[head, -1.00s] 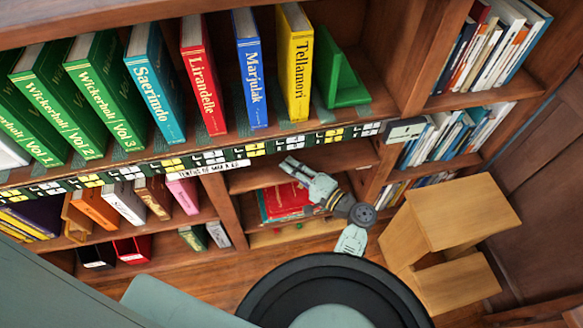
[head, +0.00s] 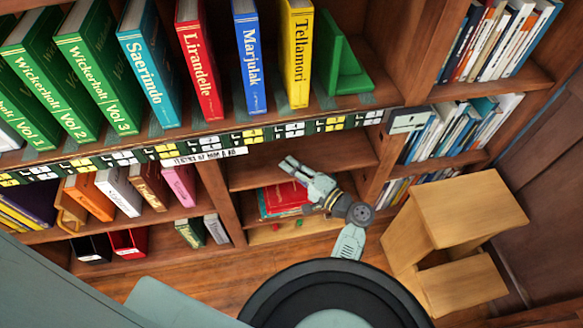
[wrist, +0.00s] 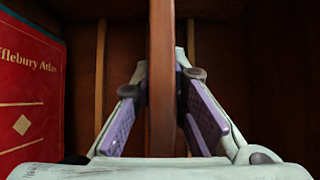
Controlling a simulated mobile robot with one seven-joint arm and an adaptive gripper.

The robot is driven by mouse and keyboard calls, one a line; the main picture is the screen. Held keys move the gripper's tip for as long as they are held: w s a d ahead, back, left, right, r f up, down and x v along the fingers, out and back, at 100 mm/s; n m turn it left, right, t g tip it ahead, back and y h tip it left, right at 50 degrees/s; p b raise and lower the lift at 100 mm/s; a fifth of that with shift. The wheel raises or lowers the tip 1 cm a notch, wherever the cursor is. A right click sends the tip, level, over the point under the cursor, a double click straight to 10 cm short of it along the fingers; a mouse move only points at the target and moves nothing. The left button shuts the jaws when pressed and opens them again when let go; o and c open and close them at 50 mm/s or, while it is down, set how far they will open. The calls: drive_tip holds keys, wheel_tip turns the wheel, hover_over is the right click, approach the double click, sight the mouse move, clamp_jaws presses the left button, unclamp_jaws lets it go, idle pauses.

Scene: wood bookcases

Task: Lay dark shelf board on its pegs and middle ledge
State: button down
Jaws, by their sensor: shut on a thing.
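The dark shelf board (head: 257,172) spans the lower middle compartment in the head view, above a red book. My gripper (head: 288,165) reaches into that compartment at the board. In the wrist view the board (wrist: 161,80) shows edge-on as a brown upright strip between the two purple-padded fingers of my gripper (wrist: 161,95). My gripper is shut on it. I cannot make out the pegs or the middle ledge for certain, nor whether the board touches them.
The red atlas (wrist: 30,100) fills the left of the wrist view; red books (head: 282,200) lie low in the compartment. A wooden step stool (head: 465,205) stands at right. Tall books (head: 255,60) and a green bookend (head: 343,65) stand on the shelf above. A light strip (wrist: 100,80) runs behind.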

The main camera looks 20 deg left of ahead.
drive_tip(key=c, duration=1.6)
unclamp_jaws()
drive_tip(key=shift+r, duration=0.15)
drive_tip(key=shift+o, duration=0.3)
drive_tip(key=shift+f, duration=0.2)
drive_tip(key=v, duration=1.2)
drive_tip(key=shift+r, duration=0.1)
drive_tip(key=shift+s, duration=0.1)
